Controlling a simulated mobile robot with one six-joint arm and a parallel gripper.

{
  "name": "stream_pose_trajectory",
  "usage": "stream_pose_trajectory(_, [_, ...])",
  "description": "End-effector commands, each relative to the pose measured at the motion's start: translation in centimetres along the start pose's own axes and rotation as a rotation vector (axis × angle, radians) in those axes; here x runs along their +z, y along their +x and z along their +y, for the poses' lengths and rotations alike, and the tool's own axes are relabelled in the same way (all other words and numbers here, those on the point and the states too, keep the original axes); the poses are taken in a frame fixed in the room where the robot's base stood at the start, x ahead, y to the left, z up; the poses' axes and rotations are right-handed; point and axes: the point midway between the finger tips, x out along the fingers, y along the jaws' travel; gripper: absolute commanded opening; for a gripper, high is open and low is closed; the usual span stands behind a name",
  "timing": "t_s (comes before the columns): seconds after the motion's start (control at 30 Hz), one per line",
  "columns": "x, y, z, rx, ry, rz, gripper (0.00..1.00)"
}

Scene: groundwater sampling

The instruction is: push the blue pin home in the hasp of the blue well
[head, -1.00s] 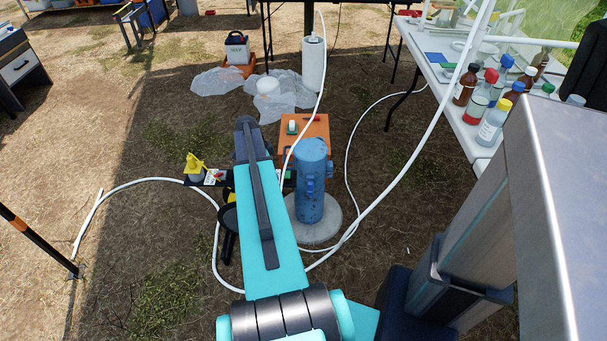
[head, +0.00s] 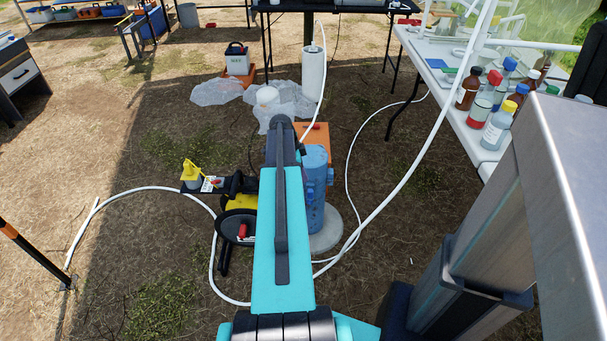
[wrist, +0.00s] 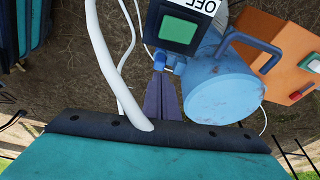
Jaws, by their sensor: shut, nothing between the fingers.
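The blue well (head: 316,210) stands on a round concrete pad, its left part hidden behind my arm in the head view. In the wrist view its round blue cap (wrist: 225,95) fills the right of centre. Small blue fittings (wrist: 166,59) show at the cap's left, just beyond the fingertips; I cannot tell which is the pin or how deep it sits. My gripper (wrist: 161,76) is shut and empty, close beside the cap's left edge. Whether it touches the fittings is unclear. The head view hides the gripper behind my arm.
A dark box with a green panel (wrist: 178,28) overhangs the fittings in the wrist view. An orange case (wrist: 280,50) lies beyond the cap. White hoses (wrist: 103,50) run close on the left. A table with bottles (head: 440,90) stands at the right.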

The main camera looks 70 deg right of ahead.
Motion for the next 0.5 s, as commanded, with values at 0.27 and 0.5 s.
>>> stream_pose_trajectory(0.27, [0.1, 1.6, 0.0, 0.001, -0.001, 0.0, 0.0])
stream_pose_trajectory(0.5, [0.1, 3.9, 0.0, 0.0, 0.0, 0.0, 0.0])
